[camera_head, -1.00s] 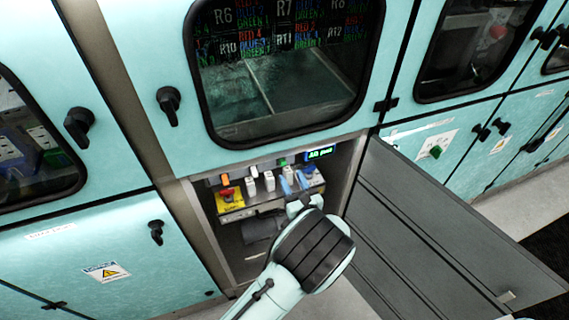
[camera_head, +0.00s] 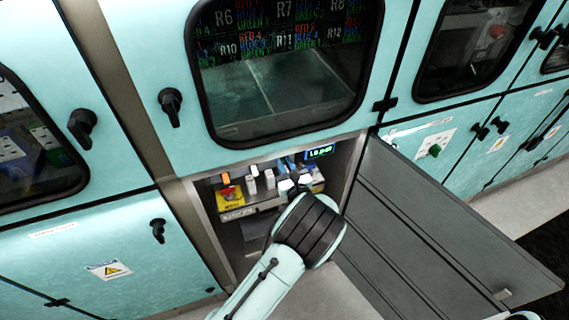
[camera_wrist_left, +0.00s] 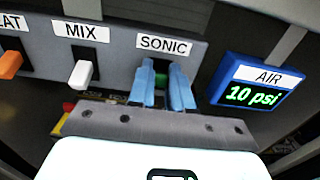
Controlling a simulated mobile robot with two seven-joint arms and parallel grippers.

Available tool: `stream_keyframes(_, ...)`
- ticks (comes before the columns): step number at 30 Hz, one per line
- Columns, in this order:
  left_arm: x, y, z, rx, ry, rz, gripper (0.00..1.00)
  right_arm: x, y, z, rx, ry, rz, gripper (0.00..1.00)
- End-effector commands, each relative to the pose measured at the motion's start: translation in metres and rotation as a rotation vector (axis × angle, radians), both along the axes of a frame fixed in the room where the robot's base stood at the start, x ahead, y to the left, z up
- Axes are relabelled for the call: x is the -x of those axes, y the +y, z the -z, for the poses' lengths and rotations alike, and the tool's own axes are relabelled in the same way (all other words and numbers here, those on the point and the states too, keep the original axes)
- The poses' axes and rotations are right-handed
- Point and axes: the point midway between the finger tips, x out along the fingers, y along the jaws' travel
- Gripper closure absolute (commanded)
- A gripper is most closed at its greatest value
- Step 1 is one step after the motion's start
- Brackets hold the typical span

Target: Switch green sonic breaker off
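The green sonic breaker (camera_wrist_left: 161,70) sits under the SONIC label (camera_wrist_left: 164,44) in the left wrist view; only a little green shows between my blue fingertips. My left gripper (camera_wrist_left: 163,86) is at the breaker, with one finger on each side and a gap between them. Whether the fingers touch it I cannot tell. In the head view the left gripper (camera_head: 294,184) reaches into the open lower compartment, and its wrist hides much of it and the breaker. My right gripper is not in view.
A white MIX breaker (camera_wrist_left: 82,74) and an orange breaker (camera_wrist_left: 10,64) stand left of the gripper. The AIR display (camera_wrist_left: 252,86), reading 10 psi, is close on the right. The open compartment door (camera_head: 440,230) lies to the right of my arm.

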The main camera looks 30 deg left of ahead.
Motion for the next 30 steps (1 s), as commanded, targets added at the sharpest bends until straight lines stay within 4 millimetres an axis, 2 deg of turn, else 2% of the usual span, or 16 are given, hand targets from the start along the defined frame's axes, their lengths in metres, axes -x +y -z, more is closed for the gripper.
stream_keyframes(8,0.001,-0.001,0.004,-0.025,-0.02,0.001,1.0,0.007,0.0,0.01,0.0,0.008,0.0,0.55)
stream_keyframes(19,0.003,-0.002,0.019,-0.208,-0.172,0.002,1.0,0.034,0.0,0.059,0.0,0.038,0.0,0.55)
stream_keyframes(30,0.001,-0.002,0.028,-0.433,-0.366,0.003,1.0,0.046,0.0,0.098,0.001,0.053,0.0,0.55)
